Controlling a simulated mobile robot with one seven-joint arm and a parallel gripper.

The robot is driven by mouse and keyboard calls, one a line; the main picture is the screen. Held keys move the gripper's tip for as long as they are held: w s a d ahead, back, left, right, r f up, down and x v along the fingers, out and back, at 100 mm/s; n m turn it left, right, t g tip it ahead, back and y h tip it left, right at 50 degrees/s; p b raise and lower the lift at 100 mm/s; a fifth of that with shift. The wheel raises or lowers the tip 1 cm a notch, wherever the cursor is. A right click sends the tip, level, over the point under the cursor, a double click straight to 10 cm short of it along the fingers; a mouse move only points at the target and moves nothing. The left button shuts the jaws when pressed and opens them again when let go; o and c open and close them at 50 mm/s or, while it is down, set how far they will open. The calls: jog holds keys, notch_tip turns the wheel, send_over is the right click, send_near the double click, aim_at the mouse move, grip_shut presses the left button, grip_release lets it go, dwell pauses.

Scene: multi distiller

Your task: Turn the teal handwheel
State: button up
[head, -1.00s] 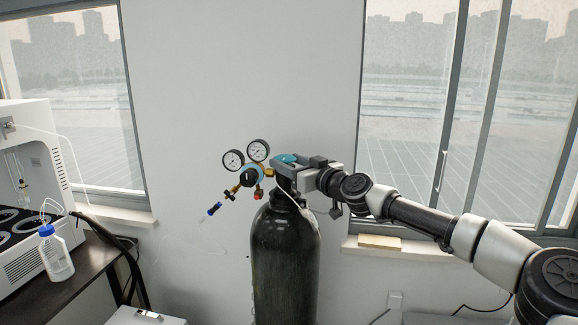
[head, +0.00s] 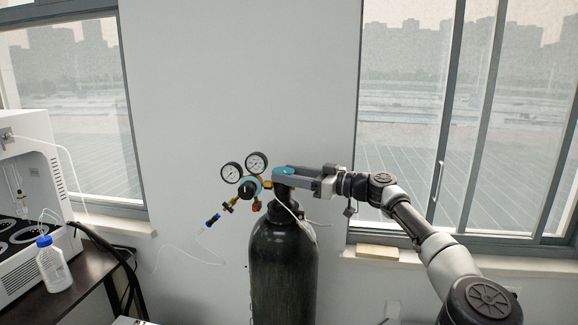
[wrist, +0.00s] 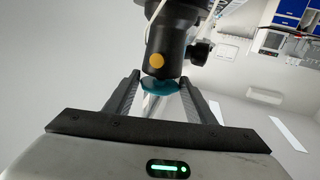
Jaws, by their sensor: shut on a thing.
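In the wrist view the handwheel (wrist: 160,86) shows as a teal disc at the end of the black valve body (wrist: 168,48). My gripper (head: 288,177) reaches in from the right, level with the handwheel. In the wrist view my gripper (wrist: 160,88) has one finger on each side of the handwheel, shut on it. Part of the handwheel is hidden by the fingers in the head view.
A bench with a white machine (head: 30,170) and a blue-capped bottle (head: 54,268) is at the left. Windows are behind.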

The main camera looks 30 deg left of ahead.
jog(key=shift+r, duration=0.1)
dwell(0.5)
jog(key=o, duration=0.9)
jog(key=shift+c, duration=0.2)
jog(key=shift+d, duration=0.1)
jog(key=shift+w+d, duration=0.1)
jog(key=shift+d, duration=0.2)
jog(key=d+b, duration=0.4)
jog(key=d, duration=1.2)
jog(key=shift+w+d, duration=0.3)
jog(key=shift+w, duration=0.05)
